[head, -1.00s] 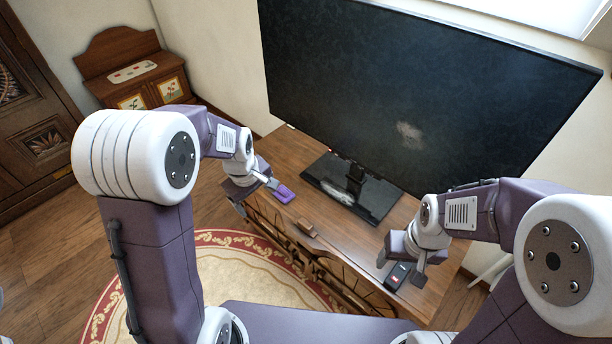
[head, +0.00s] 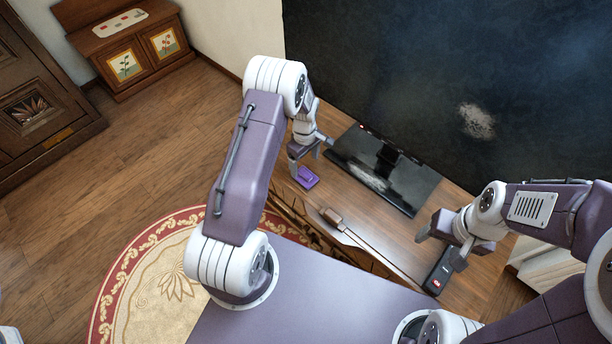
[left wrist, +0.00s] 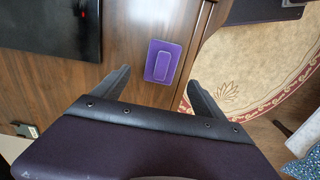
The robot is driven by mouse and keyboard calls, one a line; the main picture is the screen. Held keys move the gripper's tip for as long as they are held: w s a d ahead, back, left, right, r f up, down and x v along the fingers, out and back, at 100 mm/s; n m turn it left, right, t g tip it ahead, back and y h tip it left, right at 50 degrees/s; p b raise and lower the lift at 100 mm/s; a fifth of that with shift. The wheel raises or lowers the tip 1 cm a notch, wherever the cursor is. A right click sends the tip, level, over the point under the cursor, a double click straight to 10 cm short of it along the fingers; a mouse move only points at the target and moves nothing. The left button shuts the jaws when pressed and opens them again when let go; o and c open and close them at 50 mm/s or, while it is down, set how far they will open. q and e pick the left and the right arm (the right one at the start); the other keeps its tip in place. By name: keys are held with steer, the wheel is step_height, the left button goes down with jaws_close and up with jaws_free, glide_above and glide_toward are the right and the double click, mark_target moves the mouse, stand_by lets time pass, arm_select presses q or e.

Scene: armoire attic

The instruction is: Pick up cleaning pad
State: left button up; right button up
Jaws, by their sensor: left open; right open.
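The cleaning pad (head: 307,180) is a small purple pad with a raised grip. It lies flat on the left end of the wooden TV table, and its whole top shows in the left wrist view (left wrist: 161,61). My left gripper (head: 309,160) is open and empty just above the pad. In the left wrist view the pad lies ahead of and between the spread fingers (left wrist: 158,84), apart from both. My right gripper (head: 441,250) is open and empty over the right part of the table, close to a black device.
A large black screen (head: 400,70) with a pale smudge stands on a dusty black base (head: 410,193) behind the grippers. A brown-handled tool (head: 330,217) and the black device (head: 440,268) lie on the table. A round rug (head: 150,290) covers the floor at left.

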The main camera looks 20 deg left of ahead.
mark_target(305, 173)
arm_select(q)
step_height(305, 173, down, 7)
steer(key=shift+s+r+b, duration=0.1)
steer(key=shift+b, duration=0.2)
steer(key=shift+r, duration=0.1)
steer(key=c, duration=1.4)
steer(key=shift+c, duration=0.2)
steer(key=shift+r, duration=0.15)
steer(key=shift+r, duration=0.3)
steer(key=r, duration=0.2)
steer(key=d+r, duration=0.1)
steer(key=r, duration=0.1)
steer(key=shift+d+p, duration=0.2)
steer(key=shift+p, duration=0.15)
steer(key=d+r, duration=0.6)
steer(key=d, duration=0.4)
steer(key=shift+w+d, duration=0.2)
